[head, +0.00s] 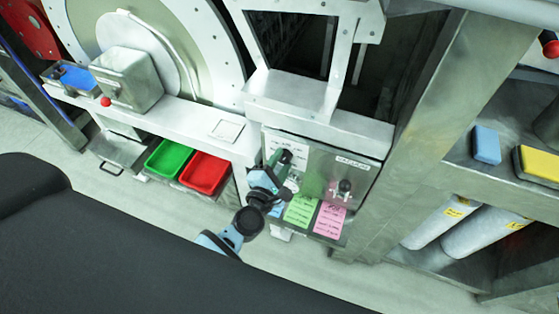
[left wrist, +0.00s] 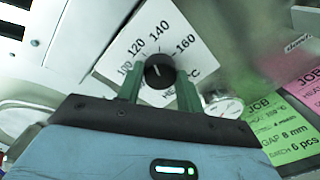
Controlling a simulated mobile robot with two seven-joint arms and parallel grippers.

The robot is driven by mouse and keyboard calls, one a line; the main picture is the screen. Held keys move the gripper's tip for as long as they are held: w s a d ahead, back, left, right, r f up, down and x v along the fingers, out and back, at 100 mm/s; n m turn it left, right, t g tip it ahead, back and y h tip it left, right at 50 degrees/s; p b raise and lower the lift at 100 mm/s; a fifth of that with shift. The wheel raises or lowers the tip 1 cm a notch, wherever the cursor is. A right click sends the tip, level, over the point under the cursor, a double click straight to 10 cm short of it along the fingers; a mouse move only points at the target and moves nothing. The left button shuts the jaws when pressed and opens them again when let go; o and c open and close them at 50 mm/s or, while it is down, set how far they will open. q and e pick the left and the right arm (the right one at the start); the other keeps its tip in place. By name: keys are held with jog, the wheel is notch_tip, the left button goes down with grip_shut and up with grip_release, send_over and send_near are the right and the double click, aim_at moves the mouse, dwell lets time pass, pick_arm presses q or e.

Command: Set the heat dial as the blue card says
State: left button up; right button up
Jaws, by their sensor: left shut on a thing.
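The heat dial is a black knob (left wrist: 160,71) on a white scale plate (left wrist: 190,30) marked 100, 120, 140 and 160 °C. My left gripper (left wrist: 160,88) has its green fingers on both sides of the knob and is shut on it. The white mark on the knob seems to point up and left; its exact setting is hard to read. In the head view my left gripper (head: 284,160) is at the left of the steel panel and largely hides the dial. A sliver of blue (head: 276,211), likely the blue card, shows below my arm; its text cannot be read.
A green card (head: 300,211) and a pink card (head: 329,220) hang beside it. A black-knobbed control (head: 344,187) is on the panel's right. A small round gauge (left wrist: 222,104) sits near the dial. Green (head: 168,158) and red (head: 204,173) trays are at left.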

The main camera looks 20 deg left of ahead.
pick_arm(q)
jog(key=m+p, duration=0.1)
jog(key=m, duration=0.1)
jog(key=shift+a+m, duration=0.15)
jog(key=shift+m, duration=0.65)
pick_arm(e)
jog(key=shift+w+r, duration=0.25)
jog(key=shift+r, duration=0.2)
jog(key=shift+w+r, duration=0.2)
jog(key=shift+r, duration=0.25)
pick_arm(q)
jog(key=o, duration=1)
jog(key=shift+w, duration=0.1)
